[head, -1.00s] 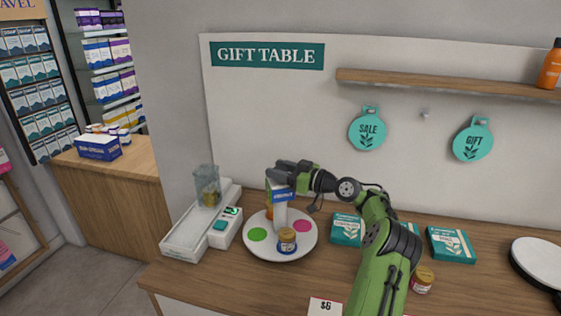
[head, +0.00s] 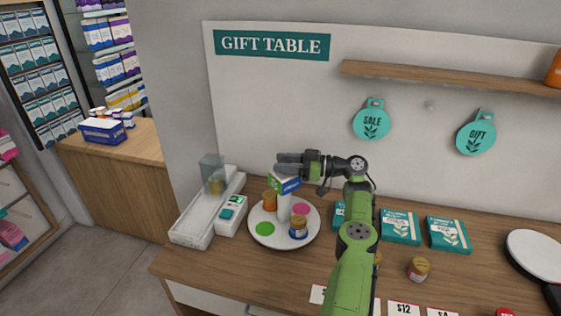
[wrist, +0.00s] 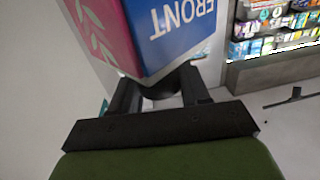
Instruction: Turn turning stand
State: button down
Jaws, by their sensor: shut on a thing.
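The turning stand is a white round plate (head: 274,240) on the counter, with a green dot (head: 265,228) at front left and a pink dot (head: 300,209) at back right. A white post (head: 284,207) rises from its middle and carries a box sign (head: 286,184). The sign has a blue face marked FRONT (wrist: 182,25) and a pink face (wrist: 98,28) in the wrist view. An orange bottle (head: 269,200) and a blue-and-gold jar (head: 298,228) stand on the plate. My gripper (head: 284,163) is shut on a dark knob (wrist: 160,88) at the sign's top, partly hidden by the fingers.
A white tray (head: 186,232) with a clear container (head: 213,174) and a small device (head: 231,213) stand left of the plate. Teal boxes (head: 400,228) and a small jar (head: 418,269) lie right. A shelf (head: 450,79) and hanging tags are on the wall behind.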

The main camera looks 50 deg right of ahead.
jog(key=shift+r, duration=0.3)
jog(key=c, duration=0.6)
grip_release()
jog(key=shift+w, duration=0.1)
jog(key=shift+f, duration=0.1)
jog(key=shift+f, duration=0.15)
